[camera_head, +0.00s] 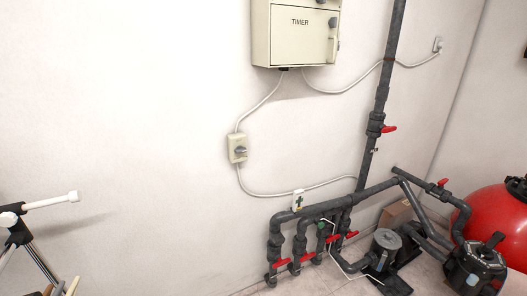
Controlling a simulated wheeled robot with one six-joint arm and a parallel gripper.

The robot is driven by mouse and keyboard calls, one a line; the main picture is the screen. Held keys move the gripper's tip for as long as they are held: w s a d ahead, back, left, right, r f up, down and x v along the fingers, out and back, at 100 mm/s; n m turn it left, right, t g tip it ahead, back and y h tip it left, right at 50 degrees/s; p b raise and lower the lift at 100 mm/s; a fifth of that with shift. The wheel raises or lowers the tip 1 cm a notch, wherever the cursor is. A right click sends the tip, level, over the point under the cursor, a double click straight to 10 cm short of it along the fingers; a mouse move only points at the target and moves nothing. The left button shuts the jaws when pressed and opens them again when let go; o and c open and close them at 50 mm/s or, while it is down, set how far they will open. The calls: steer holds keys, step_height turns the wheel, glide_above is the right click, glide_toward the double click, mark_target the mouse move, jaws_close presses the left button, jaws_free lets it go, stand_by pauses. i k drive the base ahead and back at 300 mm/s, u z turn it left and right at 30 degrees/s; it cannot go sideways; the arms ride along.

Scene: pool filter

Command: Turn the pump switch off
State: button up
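A small cream switch box (237,149) with a grey knob is mounted on the white wall, left of centre. It appears to be the pump switch; I cannot read any marking or the knob's setting. A white cable runs from its top to the timer box (291,38) above, and another runs from its bottom towards the pipes. The timer box reads "TIMER" and has dark knobs on its front and a latch on its right side. The pump (386,245) stands on the floor at the lower right. My gripper is not in view.
Dark pipes with red-handled valves (281,263) stand low against the wall below the switch. A red filter tank (490,215) is at the right. At the lower left are poles and a white roller-like piece (50,201). The wall around the switch is bare.

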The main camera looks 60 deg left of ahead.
mark_target(239, 149)
steer(key=i, duration=2.1)
steer(key=u, duration=2.75)
steer(key=i, duration=1.15)
steer(key=u, duration=2.7)
